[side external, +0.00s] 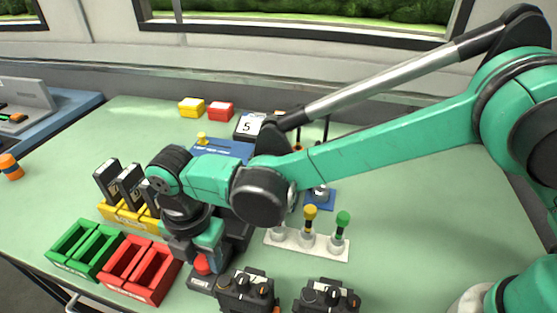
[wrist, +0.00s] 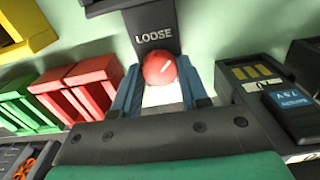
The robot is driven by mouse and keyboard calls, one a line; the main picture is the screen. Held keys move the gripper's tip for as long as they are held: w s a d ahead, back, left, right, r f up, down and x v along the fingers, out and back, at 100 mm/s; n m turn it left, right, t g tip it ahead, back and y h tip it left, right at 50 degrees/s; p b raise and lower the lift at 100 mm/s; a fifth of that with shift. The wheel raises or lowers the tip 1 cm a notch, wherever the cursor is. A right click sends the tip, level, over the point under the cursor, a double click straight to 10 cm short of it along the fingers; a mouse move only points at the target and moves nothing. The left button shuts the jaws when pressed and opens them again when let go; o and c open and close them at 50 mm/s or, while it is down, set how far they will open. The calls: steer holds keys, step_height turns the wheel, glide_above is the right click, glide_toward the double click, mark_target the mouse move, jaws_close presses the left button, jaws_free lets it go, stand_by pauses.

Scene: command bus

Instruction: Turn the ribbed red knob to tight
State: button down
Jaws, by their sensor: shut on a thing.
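The red knob (wrist: 159,69) is round with a short white mark slanting up to the right. It sits on a dark panel (wrist: 153,22) with the word LOOSE printed above the knob in the wrist view. My gripper (wrist: 160,75) is shut on the knob, with one blue-grey finger on each side of it. In the side external view the knob (side external: 202,264) shows as a red spot below my gripper (side external: 203,258).
Red bins (side external: 141,270) and green bins (side external: 86,249) stand left of the knob, with a yellow rack (side external: 122,214) of dark packs behind. A white plate (side external: 290,240) holds coloured pegs. The table's right rear is clear.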

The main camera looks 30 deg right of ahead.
mark_target(204, 261)
steer(key=m, duration=1.3)
steer(key=shift+m, duration=0.4)
steer(key=m, duration=1.2)
steer(key=shift+m, duration=0.3)
steer(key=shift+c, duration=2.3)
jaws_free()
steer(key=shift+r, duration=2.85)
